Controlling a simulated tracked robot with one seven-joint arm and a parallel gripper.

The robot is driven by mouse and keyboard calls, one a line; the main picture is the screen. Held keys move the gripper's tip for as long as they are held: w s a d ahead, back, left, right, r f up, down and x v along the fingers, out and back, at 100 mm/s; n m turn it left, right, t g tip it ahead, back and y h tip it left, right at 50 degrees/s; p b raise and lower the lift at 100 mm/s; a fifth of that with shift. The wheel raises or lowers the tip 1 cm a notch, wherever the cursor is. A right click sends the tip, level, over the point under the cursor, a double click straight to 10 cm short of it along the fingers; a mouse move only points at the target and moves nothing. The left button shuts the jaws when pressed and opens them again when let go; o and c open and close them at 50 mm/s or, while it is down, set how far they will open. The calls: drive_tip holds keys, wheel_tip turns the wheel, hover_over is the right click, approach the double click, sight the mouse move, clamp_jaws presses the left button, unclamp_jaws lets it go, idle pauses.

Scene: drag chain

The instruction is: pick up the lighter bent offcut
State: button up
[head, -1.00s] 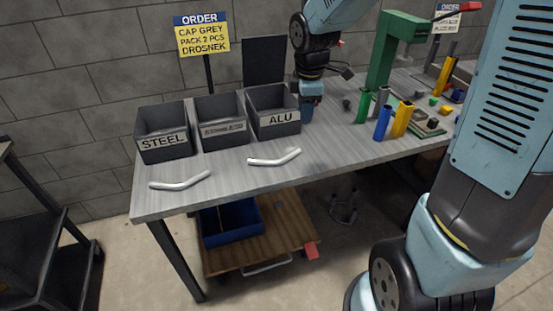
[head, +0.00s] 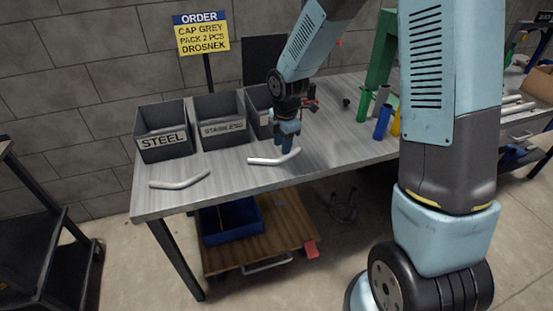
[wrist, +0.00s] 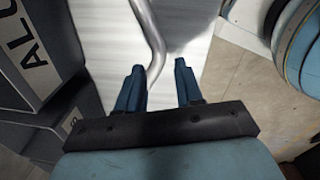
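Two bent silvery tube offcuts lie on the grey bench: the left offcut (head: 180,182) near the front left corner, the right offcut (head: 266,160) farther right, below the bins. They look much alike, and I cannot tell which is lighter. My gripper (head: 286,149) is over the right end of the right offcut. In the wrist view my gripper (wrist: 159,67) is open, its two blue fingers apart. The right offcut (wrist: 146,22) runs down from the top edge, bends, and reaches between the fingertips, closer to the left finger. Whether it touches that finger is unclear.
Bins labelled STEEL (head: 165,132) and STAINLESS (head: 220,121) stand behind the offcuts. The ALU bin (wrist: 36,45) is close on the left in the wrist view. Coloured tubes (head: 382,122) stand right of my gripper. The bench front (head: 225,178) between the offcuts is clear.

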sight(281, 158)
drive_tip(key=shift+w+f, duration=0.25)
drive_tip(key=shift+f, duration=1.35)
drive_tip(key=shift+w+f, duration=0.2)
drive_tip(key=shift+f, duration=1.35)
drive_tip(key=shift+c, duration=0.2)
clamp_jaws()
